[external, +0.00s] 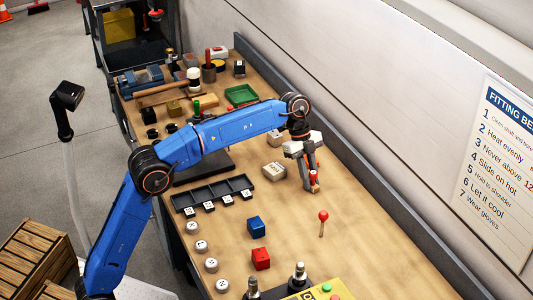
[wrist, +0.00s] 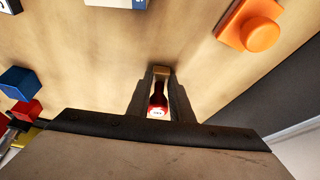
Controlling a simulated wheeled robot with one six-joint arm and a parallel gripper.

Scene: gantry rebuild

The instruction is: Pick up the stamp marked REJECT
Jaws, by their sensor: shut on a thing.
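My gripper (external: 309,182) is shut on a small stamp-like piece (external: 315,178) with a red part and a pale label, over the right half of the workbench. In the wrist view my gripper (wrist: 160,88) has this piece (wrist: 157,98) between its two fingers. There it shows a dark red body, a white label near the palm and a light wooden end at the fingertips. The lettering on the label is too small to read, so I cannot tell whether it says REJECT. Whether it touches the bench is unclear.
A red-topped peg (external: 323,216) stands nearby. A blue cube (external: 256,226), a red cube (external: 261,259) and several round white-topped pieces (external: 211,265) lie nearer the front. A black compartment tray (external: 188,203) and pale labelled block (external: 274,172) are left. An orange piece (wrist: 259,33) shows in the wrist view.

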